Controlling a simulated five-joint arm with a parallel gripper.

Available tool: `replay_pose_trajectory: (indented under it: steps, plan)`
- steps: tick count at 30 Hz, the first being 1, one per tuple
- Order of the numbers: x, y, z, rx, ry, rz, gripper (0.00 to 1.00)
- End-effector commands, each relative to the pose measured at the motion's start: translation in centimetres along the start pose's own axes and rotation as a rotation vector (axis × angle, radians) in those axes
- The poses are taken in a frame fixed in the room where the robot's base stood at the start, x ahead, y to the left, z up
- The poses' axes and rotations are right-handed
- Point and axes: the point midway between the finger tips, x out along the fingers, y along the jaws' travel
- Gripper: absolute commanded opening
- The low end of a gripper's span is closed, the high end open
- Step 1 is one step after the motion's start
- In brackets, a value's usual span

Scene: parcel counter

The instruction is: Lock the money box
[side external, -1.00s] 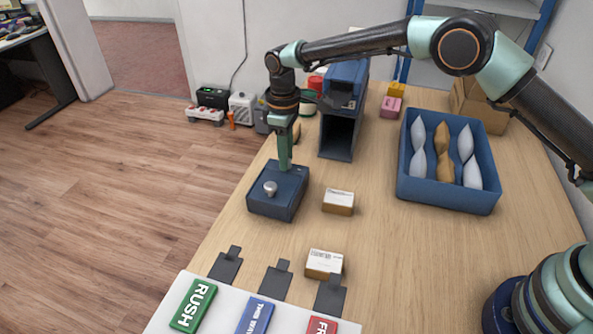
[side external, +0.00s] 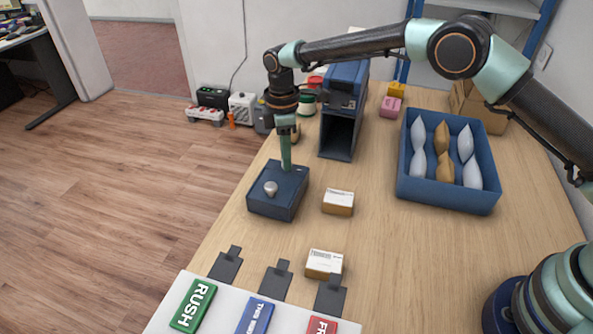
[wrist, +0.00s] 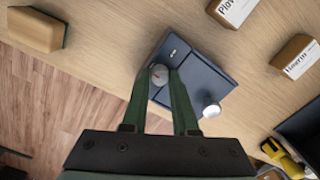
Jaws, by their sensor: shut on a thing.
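The money box (side external: 281,203) is a dark blue box standing on the wooden counter. It also shows in the wrist view (wrist: 213,80). A silver knob (side external: 270,188) stands up from its near part; in the wrist view this knob (wrist: 210,108) is right of my fingers. My gripper (side external: 286,165) points straight down at the far part of the box top. In the wrist view my gripper (wrist: 160,74) is shut on a round grey dial (wrist: 158,77) on the box top, with one green finger on each side. The fingers partly hide the box edge.
Two small labelled cartons (side external: 338,203) (side external: 324,264) lie right of and nearer than the box. A blue tray (side external: 447,198) with several pouches stands at the right. A dark open-fronted unit (side external: 338,138) stands behind. Green RUSH sign (side external: 193,306) lies in front.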

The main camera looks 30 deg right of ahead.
Motion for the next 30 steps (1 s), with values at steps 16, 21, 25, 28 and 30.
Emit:
replay_pose_trajectory:
  steps: [16,21,25,28,30]
  plan:
    - [0.1,-0.1,-0.1,0.000,-0.001,-0.001,0.58]
    - [-0.1,0.0,-0.1,0.000,0.000,0.000,0.58]
    - [-1.2,0.0,-0.1,0.000,0.002,0.003,0.58]
    - [-2.8,0.0,-0.1,0.000,0.003,0.004,0.58]
    - [-4.3,0.1,-0.1,0.000,0.004,0.004,0.58]
